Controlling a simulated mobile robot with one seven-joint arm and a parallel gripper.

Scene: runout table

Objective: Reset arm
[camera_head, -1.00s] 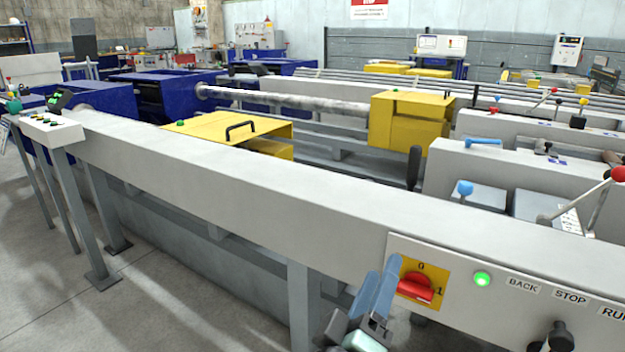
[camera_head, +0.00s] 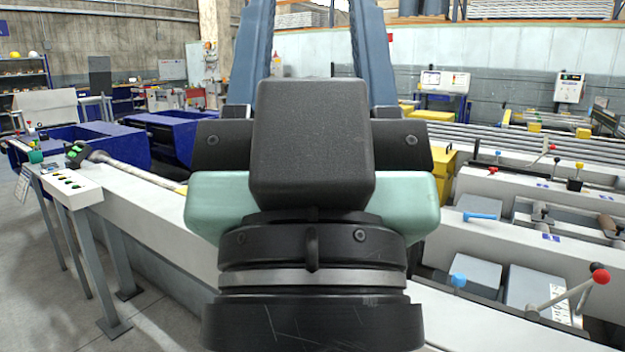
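My gripper (camera_head: 312,20) fills the middle of the head view, close to the camera and pointing up. Its two blue fingers stand wide apart, with the pale wall showing between them, and their tips reach the top edge. Nothing is seen between the fingers. The black gripper body and pale green housing below them hide the middle of the machine. The panel with the red rotary switch does not show now.
A long grey machine rail (camera_head: 150,225) runs behind my gripper. Levers with a red knob (camera_head: 601,276) and a blue knob (camera_head: 458,280) stand at right. Open floor (camera_head: 50,290) shows at lower left.

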